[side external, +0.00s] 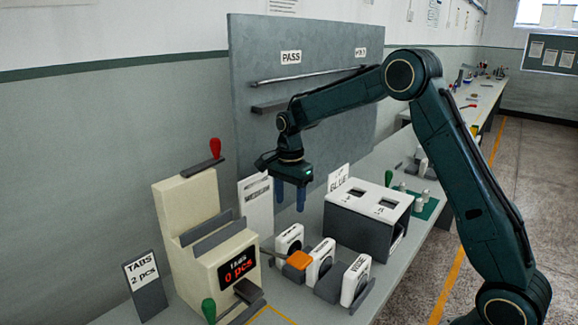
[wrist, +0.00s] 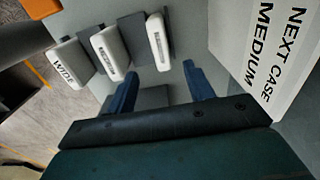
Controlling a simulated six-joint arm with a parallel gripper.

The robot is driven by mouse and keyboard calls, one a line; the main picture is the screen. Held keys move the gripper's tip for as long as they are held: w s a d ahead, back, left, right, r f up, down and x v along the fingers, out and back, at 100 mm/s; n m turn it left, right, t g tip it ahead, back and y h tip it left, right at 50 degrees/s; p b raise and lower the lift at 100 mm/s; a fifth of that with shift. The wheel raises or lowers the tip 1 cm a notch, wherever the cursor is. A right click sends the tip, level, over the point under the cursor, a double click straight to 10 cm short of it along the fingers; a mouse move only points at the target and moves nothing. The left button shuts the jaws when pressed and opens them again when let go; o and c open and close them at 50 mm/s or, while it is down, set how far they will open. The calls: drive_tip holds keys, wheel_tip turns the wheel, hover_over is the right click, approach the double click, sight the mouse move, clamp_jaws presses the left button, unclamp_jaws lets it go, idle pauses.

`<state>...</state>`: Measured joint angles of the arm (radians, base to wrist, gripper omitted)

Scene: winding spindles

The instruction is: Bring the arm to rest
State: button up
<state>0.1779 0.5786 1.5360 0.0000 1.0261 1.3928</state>
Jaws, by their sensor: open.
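My gripper (side external: 290,197) hangs pointing down above the bench, between the cream machine and the white-topped box. Its two blue fingers are apart with nothing between them in the side view. In the wrist view my gripper (wrist: 157,88) also shows its blue fingers spread, with grey surface between them. My arm is raised and bent, reaching in from the right. Below and to the right of the gripper stand white labelled blocks in a row: one at the back (side external: 289,238), one in the middle (side external: 320,262) and one at the front (side external: 356,280).
A cream machine (side external: 188,215) with a red "0 pcs" display stands left. A white-topped box (side external: 368,200) with two openings stands right. A "NEXT CASE MEDIUM" card (wrist: 275,50) stands close beside the gripper. A grey panel (side external: 290,70) rises behind.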

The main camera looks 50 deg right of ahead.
drive_tip(key=shift+r, duration=0.1)
drive_tip(key=s+a+r+n+t, duration=0.1)
drive_tip(key=s+a+r+n, duration=0.25)
drive_tip(key=s+r, duration=0.35)
drive_tip(key=s+a+r+n+t, duration=0.2)
drive_tip(key=s+r+n, duration=0.35)
drive_tip(key=s, duration=0.25)
drive_tip(key=s+a+n+t, duration=0.2)
drive_tip(key=s+n, duration=0.7)
drive_tip(key=s, duration=0.8)
drive_tip(key=shift+a+r+t, duration=0.15)
drive_tip(key=shift+a+t, duration=0.15)
drive_tip(key=shift+a, duration=0.45)
